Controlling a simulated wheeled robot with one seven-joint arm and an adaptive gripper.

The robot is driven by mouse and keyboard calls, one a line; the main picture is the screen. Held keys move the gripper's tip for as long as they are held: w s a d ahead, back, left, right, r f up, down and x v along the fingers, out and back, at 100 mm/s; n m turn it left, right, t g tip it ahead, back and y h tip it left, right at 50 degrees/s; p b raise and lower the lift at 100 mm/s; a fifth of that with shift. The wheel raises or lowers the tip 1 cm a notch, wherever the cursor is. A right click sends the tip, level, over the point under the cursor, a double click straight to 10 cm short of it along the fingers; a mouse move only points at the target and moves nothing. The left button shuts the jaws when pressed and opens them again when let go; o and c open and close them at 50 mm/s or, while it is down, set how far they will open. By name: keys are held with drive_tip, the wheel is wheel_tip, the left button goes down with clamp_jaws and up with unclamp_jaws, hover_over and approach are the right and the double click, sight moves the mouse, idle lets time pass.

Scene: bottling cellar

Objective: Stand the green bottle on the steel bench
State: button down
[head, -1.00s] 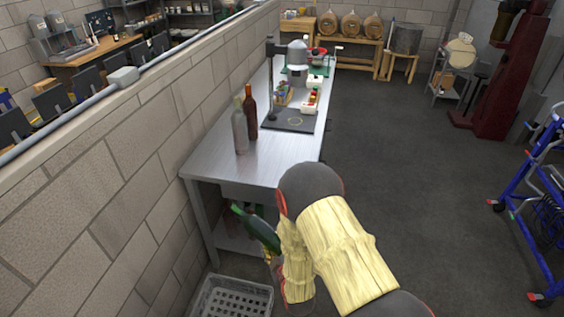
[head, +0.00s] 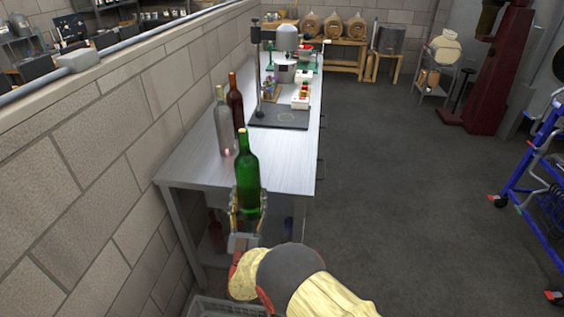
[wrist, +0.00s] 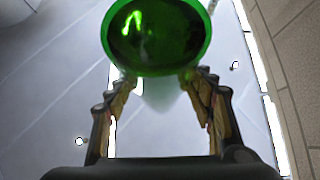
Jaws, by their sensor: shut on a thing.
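The green bottle (head: 248,172) is upright in my gripper (head: 248,205), in front of the near end of the steel bench (head: 188,171) in the head view. My gripper is shut on its lower part. The bottle overlaps the bench's near edge in the picture, and I cannot tell whether it is over the top. In the wrist view the bottle's dark round base (wrist: 155,35) shows between and beyond the gripper fingers (wrist: 160,90).
A clear bottle (head: 223,125) and a dark red bottle (head: 236,103) stand on the bench near the wall. A dark mat (head: 279,117) lies behind them. The bench top right of the clear bottle is free. A grey crate (head: 215,307) is on the floor below.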

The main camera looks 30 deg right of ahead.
drive_tip(key=shift+s+r+m+h, duration=0.1)
drive_tip(key=shift+r+m+h, duration=0.2)
drive_tip(key=shift+m+h, duration=0.25)
drive_tip(key=shift+w+d+r, duration=0.1)
drive_tip(key=shift+w+d, duration=0.1)
drive_tip(key=shift+w, duration=0.15)
drive_tip(key=shift+w+d+f, duration=0.15)
drive_tip(key=shift+w+d, duration=1.45)
drive_tip(key=shift+w, duration=0.8)
drive_tip(key=shift+w+d+f, duration=0.15)
drive_tip(key=shift+w+d, duration=1.5)
drive_tip(key=shift+w, duration=0.7)
drive_tip(key=shift+w+d+f, duration=0.15)
drive_tip(key=shift+w+d, duration=1.45)
drive_tip(key=shift+w, duration=0.8)
drive_tip(key=shift+f+b, duration=0.35)
drive_tip(key=shift+b, duration=0.05)
drive_tip(key=c, duration=0.8)
unclamp_jaws()
drive_tip(key=shift+f, duration=0.25)
drive_tip(key=shift+o, duration=0.3)
